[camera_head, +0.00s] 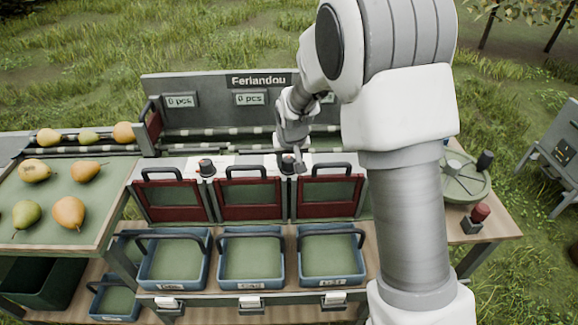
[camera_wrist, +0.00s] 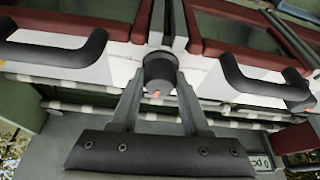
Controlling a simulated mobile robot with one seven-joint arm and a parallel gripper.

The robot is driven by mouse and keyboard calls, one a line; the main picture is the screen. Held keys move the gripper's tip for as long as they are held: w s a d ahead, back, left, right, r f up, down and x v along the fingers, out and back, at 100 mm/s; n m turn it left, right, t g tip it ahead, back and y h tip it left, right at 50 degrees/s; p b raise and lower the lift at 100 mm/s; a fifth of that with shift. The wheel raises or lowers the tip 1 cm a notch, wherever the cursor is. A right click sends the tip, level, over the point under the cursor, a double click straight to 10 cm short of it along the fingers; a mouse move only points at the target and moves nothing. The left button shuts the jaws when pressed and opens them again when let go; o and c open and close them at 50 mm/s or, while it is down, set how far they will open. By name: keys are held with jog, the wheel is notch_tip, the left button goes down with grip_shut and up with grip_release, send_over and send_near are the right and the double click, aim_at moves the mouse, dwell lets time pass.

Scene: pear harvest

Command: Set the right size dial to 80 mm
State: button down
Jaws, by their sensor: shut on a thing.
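The right size dial (camera_head: 287,161) is a small dark knob on the pale strip between the middle and right red gates. In the wrist view the dial (camera_wrist: 160,72) sits between my two fingers, with an orange mark on its lower side. My gripper (camera_wrist: 160,88) is shut on this knob; in the head view my gripper (camera_head: 292,148) comes down onto it from above and partly hides it. The scale marks around the dial cannot be read in either view. The left size dial (camera_head: 207,167) stands free between the left and middle gates.
Dark handles flank the dial closely: the middle gate handle (camera_head: 246,169) and the right gate handle (camera_head: 332,168). Blue crates (camera_head: 249,285) stand in front below. The sorter's back panel (camera_head: 215,110) rises behind. Pears lie on the green tray (camera_head: 45,187) at left. My arm hides the right side.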

jog(key=m+h, duration=0.1)
jog(key=m, duration=0.2)
jog(key=shift+a, duration=0.2)
jog(key=m+h, duration=0.1)
jog(key=m, duration=0.2)
jog(key=shift+m+g, duration=0.3)
jog(key=m+p, duration=0.1)
jog(key=m+h, duration=0.1)
jog(key=m, duration=0.1)
jog(key=shift+w+r+g+h+p, duration=0.1)
jog(key=shift+g+h+p, duration=0.2)
jog(key=shift+p, duration=0.05)
jog(key=shift+m+g+h+p, duration=0.3)
jog(key=shift+m+g+p, duration=0.25)
jog(key=shift+m, duration=1.15)
jog(key=c, duration=0.7)
grip_release()
jog(key=shift+o, duration=0.2)
